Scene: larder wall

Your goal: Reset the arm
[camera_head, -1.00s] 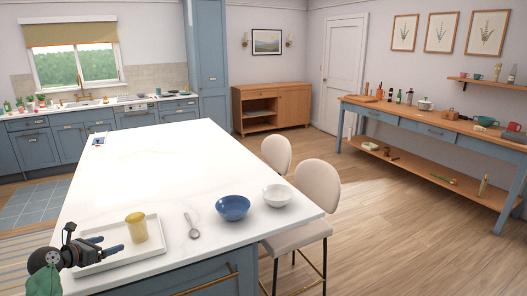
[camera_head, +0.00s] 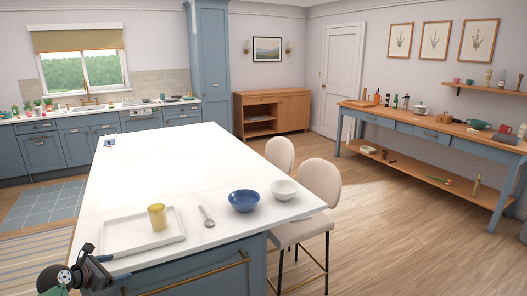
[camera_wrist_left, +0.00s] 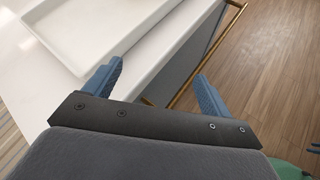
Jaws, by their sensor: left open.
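My left gripper (camera_head: 98,270) is low at the left in the head view, beside the front left corner of the white island. In the left wrist view its two blue fingers (camera_wrist_left: 158,90) are spread apart with nothing between them. A yellow cup (camera_head: 157,217) stands upright on the white tray (camera_head: 120,241), up and to the right of the gripper and apart from it. The tray's corner also shows in the left wrist view (camera_wrist_left: 62,52). My right gripper is not in view.
A spoon (camera_head: 207,217), a blue bowl (camera_head: 244,201) and a white bowl (camera_head: 284,189) rest on the island (camera_head: 170,172). A brass rail (camera_head: 195,276) runs along the island's front. Beige stools (camera_head: 321,182) stand at its right side. The floor to the right is open.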

